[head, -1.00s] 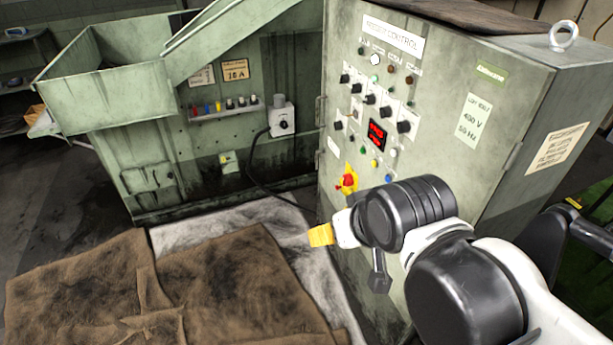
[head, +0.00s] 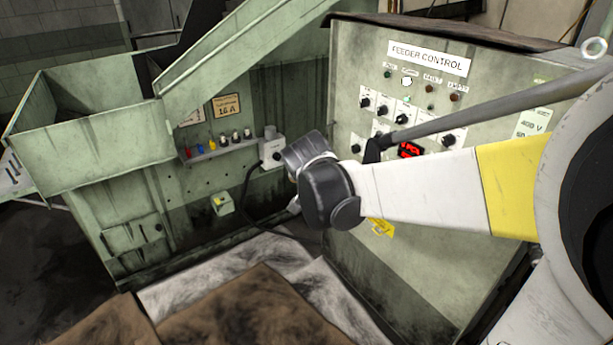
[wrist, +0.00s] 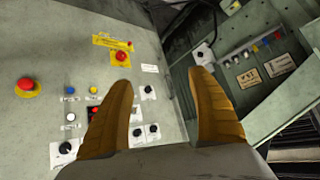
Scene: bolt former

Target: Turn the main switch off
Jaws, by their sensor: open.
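A red knob on a yellow plate (wrist: 121,57), which looks like the main switch, is on the grey-green control cabinet in the wrist view. It is beyond the tip of my left-hand finger and apart from it. In the head view only part of its yellow plate (head: 381,228) shows below my arm; the red knob is hidden. My gripper (wrist: 160,78) is open with nothing between its orange-brown fingers. It points at the gap between the cabinet and the green machine wall. In the head view its fingers are hidden behind my wrist.
A red mushroom button (wrist: 25,87) on a yellow base is farther left in the wrist view. Black knobs and a red display (head: 410,150) are on the cabinet. A white box with a black knob (head: 272,152) is on the green wall. Brown cloth (head: 250,310) lies below.

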